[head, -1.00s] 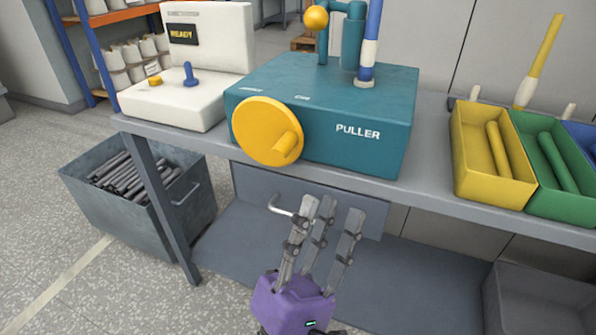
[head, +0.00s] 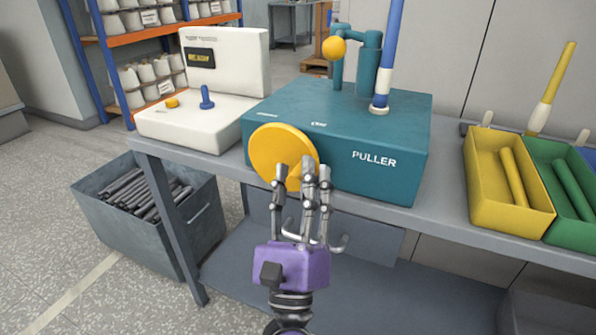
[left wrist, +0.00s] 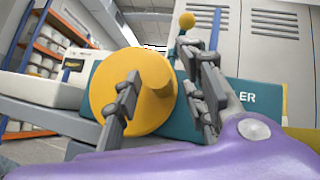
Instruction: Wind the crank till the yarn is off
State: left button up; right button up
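The teal puller box (head: 345,120) stands on the bench with a yellow crank wheel (head: 268,148) on its front. A blue and white bobbin (head: 390,45) stands upright on its top. My purple left gripper (head: 303,168) is in front of the wheel's right part, fingers up and apart, hiding most of the crank's peg. In the left wrist view the wheel (left wrist: 108,85) and its peg (left wrist: 162,78) show between the open fingers; I cannot tell whether they touch the peg. My right gripper is out of view.
A white machine (head: 195,122) with a blue lever stands left of the puller. Yellow (head: 505,215) and green trays hold bobbins at right. A grey bin (head: 125,220) of dark rods sits below left. A metal handle shows under the bench (head: 215,165).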

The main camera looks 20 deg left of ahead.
pick_arm(q)
jog(key=shift+w+a+r, duration=0.1)
jog(key=shift+w+r, duration=0.2)
jog(key=shift+w, duration=0.05)
grip_shut()
jog(key=shift+f+h, duration=0.1)
jog(key=shift+h, duration=0.2)
